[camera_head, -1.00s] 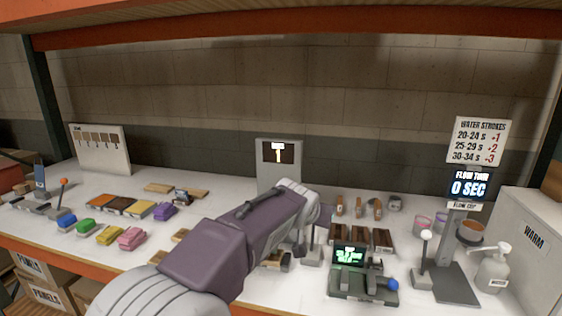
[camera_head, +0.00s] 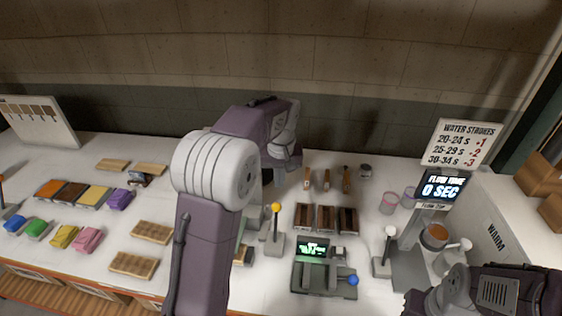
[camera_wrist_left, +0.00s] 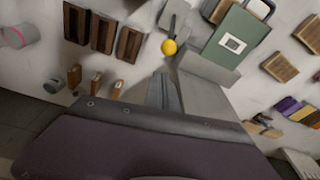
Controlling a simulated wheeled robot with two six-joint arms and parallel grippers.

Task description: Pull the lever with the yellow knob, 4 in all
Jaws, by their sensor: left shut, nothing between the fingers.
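The lever with the yellow knob (camera_head: 276,207) stands upright on a small grey base (camera_head: 272,246), just right of my left arm in the head view. The yellow knob also shows in the left wrist view (camera_wrist_left: 169,47), beyond the fingertips. My left gripper (camera_wrist_left: 163,80) is shut and empty, pointing toward the knob with a visible gap. In the head view its wrist hangs behind the lever, fingers mostly hidden. The counter display is hidden behind my left arm. My right arm shows at the lower right; its gripper is out of view.
A lever with a white knob (camera_head: 390,232) stands to the right, by the flow timer screen (camera_head: 442,187). A small device with a green screen (camera_head: 313,250) and blue-knobbed lever sits in front. Dark wooden blocks (camera_head: 325,219) lie behind it. Coloured blocks (camera_head: 64,236) lie at left.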

